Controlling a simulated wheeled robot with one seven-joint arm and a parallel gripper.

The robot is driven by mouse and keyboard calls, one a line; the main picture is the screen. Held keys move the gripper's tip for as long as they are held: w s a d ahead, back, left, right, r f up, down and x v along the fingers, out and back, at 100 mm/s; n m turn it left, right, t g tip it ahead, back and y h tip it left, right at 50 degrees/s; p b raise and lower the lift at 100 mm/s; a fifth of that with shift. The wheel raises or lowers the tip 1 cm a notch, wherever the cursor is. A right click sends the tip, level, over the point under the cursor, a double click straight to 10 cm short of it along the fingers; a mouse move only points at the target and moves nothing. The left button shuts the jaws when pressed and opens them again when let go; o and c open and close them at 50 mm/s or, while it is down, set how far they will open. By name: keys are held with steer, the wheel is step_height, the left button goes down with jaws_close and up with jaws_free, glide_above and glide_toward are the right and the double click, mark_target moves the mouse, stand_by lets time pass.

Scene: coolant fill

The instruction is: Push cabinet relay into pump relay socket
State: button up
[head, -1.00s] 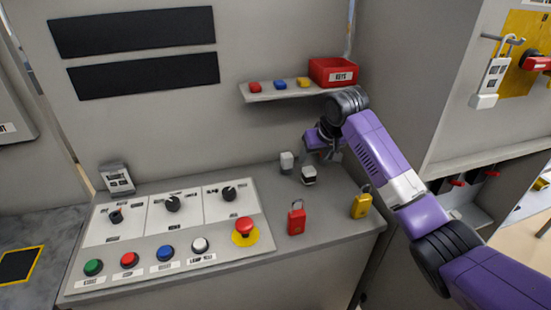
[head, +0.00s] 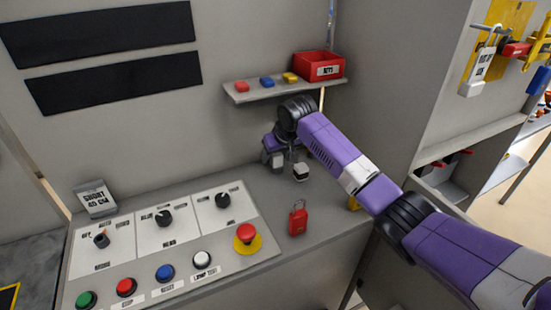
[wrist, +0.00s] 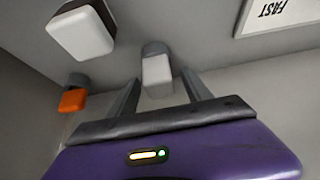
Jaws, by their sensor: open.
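My gripper (head: 277,147) is open at the back of the console top, in front of the shelf. A small grey block with a pale face (head: 276,161) is just below it. In the wrist view a similar grey-white block (wrist: 157,70) sits between the open fingers (wrist: 160,78), with no clear contact. A black-based block with a white top (head: 300,172) stands just right in the head view. A larger white-faced block (wrist: 80,33) is at upper left in the wrist view. I cannot tell which block is the cabinet relay, and the pump relay socket is not identifiable.
An orange block (wrist: 72,100) lies at left in the wrist view. A red padlock (head: 298,218) and a partly hidden yellow one (head: 354,203) stand nearer the front. The shelf (head: 250,93) with a red box (head: 318,65) overhangs behind. Console switches (head: 165,218) are at left.

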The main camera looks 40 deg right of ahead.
steer(key=shift+x, duration=1.1)
jaws_close()
steer(key=shift+r, duration=0.1)
steer(key=shift+r, duration=0.55)
step_height(320, 180, up, 3)
steer(key=shift+f+b, duration=0.25)
steer(key=shift+b, duration=0.3)
steer(key=s+a, duration=0.3)
steer(key=s, duration=0.1)
steer(key=s+a+b, duration=0.1)
steer(key=s+a, duration=0.6)
steer(key=s, duration=0.2)
steer(key=shift+s+a+f, duration=0.15)
steer(key=shift+a, duration=0.15)
steer(key=shift+s+a, duration=0.25)
steer(key=shift+s, duration=0.2)
